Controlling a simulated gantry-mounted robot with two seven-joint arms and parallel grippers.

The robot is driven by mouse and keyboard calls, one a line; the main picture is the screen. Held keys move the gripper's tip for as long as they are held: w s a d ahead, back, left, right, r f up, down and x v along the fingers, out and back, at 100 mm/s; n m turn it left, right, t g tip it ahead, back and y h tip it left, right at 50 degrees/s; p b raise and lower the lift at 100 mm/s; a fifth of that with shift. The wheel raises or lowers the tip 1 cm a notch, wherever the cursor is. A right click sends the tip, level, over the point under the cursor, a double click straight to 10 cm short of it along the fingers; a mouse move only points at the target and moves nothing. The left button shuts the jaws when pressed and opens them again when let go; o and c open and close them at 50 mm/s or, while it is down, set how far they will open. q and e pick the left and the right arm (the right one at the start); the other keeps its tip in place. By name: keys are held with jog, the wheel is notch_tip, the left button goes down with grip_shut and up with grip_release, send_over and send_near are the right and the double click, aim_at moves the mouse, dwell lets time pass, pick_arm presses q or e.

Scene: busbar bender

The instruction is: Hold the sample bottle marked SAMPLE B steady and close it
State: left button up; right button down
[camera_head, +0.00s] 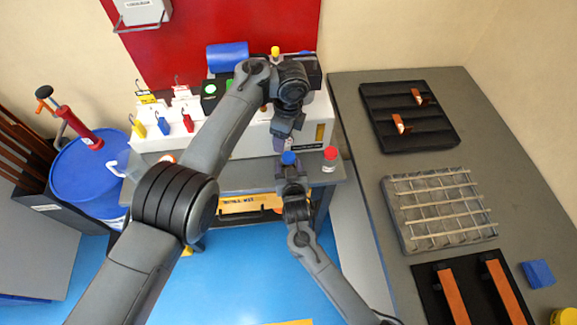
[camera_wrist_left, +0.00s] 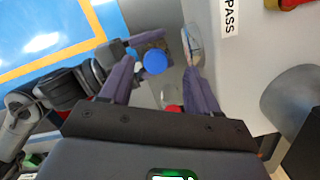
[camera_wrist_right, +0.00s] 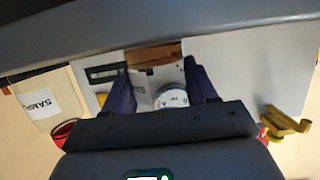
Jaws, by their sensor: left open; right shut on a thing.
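A blue cap (camera_head: 289,158) shows at the tips of my right gripper (camera_head: 291,172), which is shut on a bottle at the front edge of the machine. The bottle is mostly hidden, and its marking is not readable. I cannot tell whether the cap is seated on it. My left gripper (camera_head: 287,142) is open just behind and above. In the left wrist view the blue cap (camera_wrist_left: 154,61) shows between the open fingers, with no clear contact. A red-capped bottle (camera_head: 329,159) stands to the right; its label (camera_wrist_right: 41,104) reads "SAMPL", the rest cut off.
The white machine (camera_head: 255,135) stands behind, with small coloured padlocks (camera_head: 163,126) to the left. A blue drum (camera_head: 88,172) is at the far left. The grey bench (camera_head: 365,185) at right holds a black tray (camera_head: 385,135) and a wire rack (camera_head: 440,208).

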aim_at(289, 156)
pick_arm(q)
jog(key=n, duration=0.4)
jog(key=d+n, duration=0.1)
jog(key=n, duration=0.4)
jog(key=s+n+h, duration=0.1)
jog(key=n, duration=0.4)
jog(key=shift+d+r, duration=0.2)
jog(key=shift+r, duration=0.2)
jog(key=shift+w+f, duration=0.1)
jog(key=shift+f, duration=3.95)
jog(key=shift+c, duration=0.2)
